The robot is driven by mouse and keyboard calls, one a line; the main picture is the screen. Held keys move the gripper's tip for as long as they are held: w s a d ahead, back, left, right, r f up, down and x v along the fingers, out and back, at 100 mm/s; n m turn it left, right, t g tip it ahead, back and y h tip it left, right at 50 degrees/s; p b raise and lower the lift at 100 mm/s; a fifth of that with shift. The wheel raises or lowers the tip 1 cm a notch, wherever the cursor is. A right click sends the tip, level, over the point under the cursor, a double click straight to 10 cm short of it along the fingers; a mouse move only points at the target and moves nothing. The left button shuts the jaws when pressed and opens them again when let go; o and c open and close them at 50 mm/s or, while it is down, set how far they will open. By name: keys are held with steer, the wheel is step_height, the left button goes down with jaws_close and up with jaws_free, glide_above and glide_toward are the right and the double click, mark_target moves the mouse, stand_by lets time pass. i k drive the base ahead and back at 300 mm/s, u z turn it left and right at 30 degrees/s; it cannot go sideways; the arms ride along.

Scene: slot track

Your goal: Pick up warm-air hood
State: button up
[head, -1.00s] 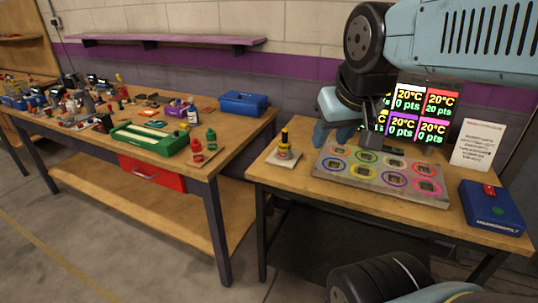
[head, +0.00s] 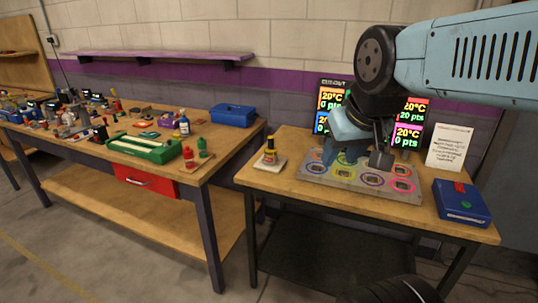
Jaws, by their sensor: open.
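A small upright item with a black top and a yellow and red body (head: 270,153) stands on a pale square plate (head: 262,164) at the left of the right-hand bench. It may be the warm-air hood; I cannot tell for sure. My gripper (head: 362,160) is open, to the right of this item, over the grey slot panel (head: 318,174). It points down, with its dark finger low over the panel. I see nothing between the fingers. I cannot tell whether they touch the panel. The arm and gripper hide part of the panel and screen.
The screen (head: 408,110) stands behind the panel, with a white sign (head: 449,148) to its right. A blue case (head: 461,203) sits at the bench's right end. The left bench holds a green tray (head: 145,150), a blue box (head: 233,115) and several bottles and tools.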

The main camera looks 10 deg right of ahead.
mark_target(270, 159)
steer(key=z, duration=0.05)
steer(key=i, duration=0.9)
steer(key=u, duration=0.1)
